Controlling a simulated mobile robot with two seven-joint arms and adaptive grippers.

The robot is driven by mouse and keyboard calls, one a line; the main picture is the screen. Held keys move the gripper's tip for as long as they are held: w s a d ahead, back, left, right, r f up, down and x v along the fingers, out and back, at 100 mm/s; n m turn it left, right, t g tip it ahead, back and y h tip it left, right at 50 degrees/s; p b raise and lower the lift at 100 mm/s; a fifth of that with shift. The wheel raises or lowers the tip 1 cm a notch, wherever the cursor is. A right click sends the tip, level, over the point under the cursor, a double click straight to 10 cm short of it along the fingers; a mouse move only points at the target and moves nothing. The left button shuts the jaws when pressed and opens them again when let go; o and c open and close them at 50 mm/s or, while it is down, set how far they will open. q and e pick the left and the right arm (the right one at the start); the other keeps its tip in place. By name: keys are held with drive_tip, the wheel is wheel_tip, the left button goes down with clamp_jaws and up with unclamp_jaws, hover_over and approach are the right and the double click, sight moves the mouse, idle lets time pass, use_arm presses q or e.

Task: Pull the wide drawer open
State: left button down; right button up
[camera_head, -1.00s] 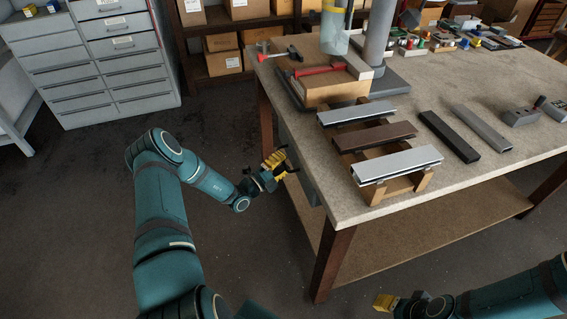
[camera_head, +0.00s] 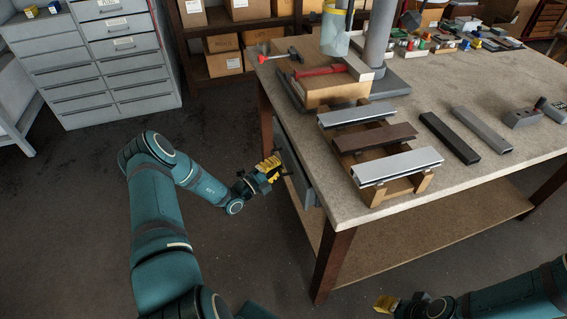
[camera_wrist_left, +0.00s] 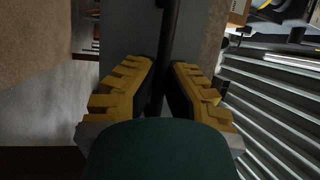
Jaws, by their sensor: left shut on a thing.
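The wide drawer (camera_head: 296,172) is a grey front under the left edge of the workbench. It stands out a little from the bench side. My left gripper (camera_head: 274,168) is at this front, with its yellow fingers shut on the dark bar handle. In the left wrist view the handle (camera_wrist_left: 166,62) runs between the two fingers (camera_wrist_left: 163,95), in front of the grey drawer front (camera_wrist_left: 133,35). My right gripper (camera_head: 386,303) is low at the front, apart from the bench; its finger gap is too small to tell.
The workbench top (camera_head: 400,220) carries a wooden rack (camera_head: 376,195) with several profiles, near its left corner. Grey ribbed slats (camera_wrist_left: 275,110) show beyond the drawer front in the left wrist view. A grey cabinet (camera_head: 110,85) stands behind left. The floor left of the bench is clear.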

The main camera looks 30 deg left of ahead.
use_arm(q)
drive_tip(key=s+a, duration=1.3)
drive_tip(key=s, duration=0.2)
drive_tip(key=shift+s+a, duration=0.4)
drive_tip(key=shift+r, duration=0.1)
drive_tip(key=c, duration=1)
unclamp_jaws()
drive_tip(key=shift+d, duration=0.1)
drive_tip(key=v, duration=1.2)
drive_tip(key=shift+s, duration=0.15)
